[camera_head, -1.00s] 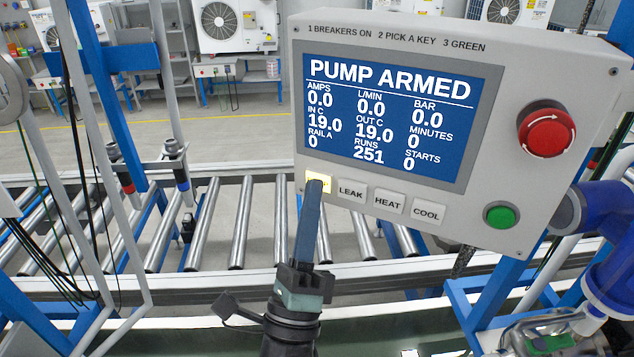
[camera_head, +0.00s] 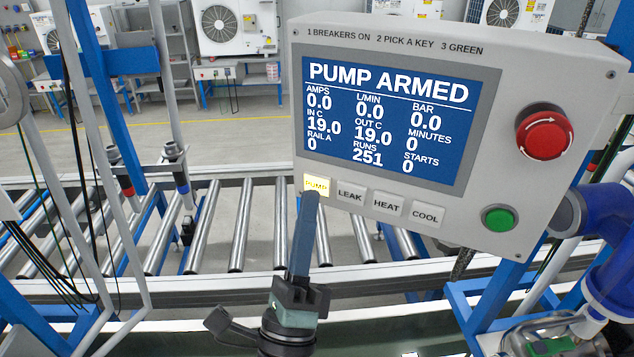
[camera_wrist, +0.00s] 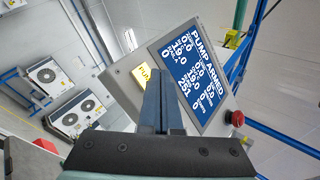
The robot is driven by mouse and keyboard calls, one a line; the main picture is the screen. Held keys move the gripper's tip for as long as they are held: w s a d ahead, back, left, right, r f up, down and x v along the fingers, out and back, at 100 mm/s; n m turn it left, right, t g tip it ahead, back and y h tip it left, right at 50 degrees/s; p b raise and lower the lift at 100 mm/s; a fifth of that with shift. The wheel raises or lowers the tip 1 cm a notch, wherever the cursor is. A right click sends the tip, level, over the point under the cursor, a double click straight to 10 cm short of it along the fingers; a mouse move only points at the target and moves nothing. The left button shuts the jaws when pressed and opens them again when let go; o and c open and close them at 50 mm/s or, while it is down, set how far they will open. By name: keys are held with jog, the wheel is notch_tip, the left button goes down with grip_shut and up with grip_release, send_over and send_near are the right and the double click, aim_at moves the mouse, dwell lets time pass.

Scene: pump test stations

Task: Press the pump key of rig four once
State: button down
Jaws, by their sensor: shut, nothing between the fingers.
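The pump key (camera_head: 317,186) is lit yellow at the left end of the key row on the grey control panel (camera_head: 400,222). It also shows lit in the wrist view (camera_wrist: 143,75). The panel's screen (camera_head: 392,117) reads PUMP ARMED, with AMPS, L/MIN and BAR at 0.0, RUNS 251 and STARTS 0. My gripper (camera_head: 310,196) is shut and empty, its fingertips just below the pump key and overlapping its lower edge at most. In the wrist view my gripper (camera_wrist: 158,72) points up towards the panel. No rig number is readable.
The LEAK (camera_head: 350,195), HEAT (camera_head: 387,203) and COOL (camera_head: 425,214) keys lie right of the pump key. A red stop button (camera_head: 544,133) and a green button (camera_head: 498,217) sit on the panel's right side. A roller conveyor (camera_head: 240,225) runs behind.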

jog(key=shift+s+a+p, duration=0.15)
jog(key=shift+s+a, duration=0.3)
jog(key=shift+s, duration=0.3)
jog(key=shift+s+a+p, duration=0.15)
jog(key=shift+s+a, duration=0.3)
jog(key=shift+s, duration=0.25)
jog(key=shift+s+a+p, duration=0.15)
jog(key=shift+s+a, duration=0.3)
jog(key=shift+s, duration=0.3)
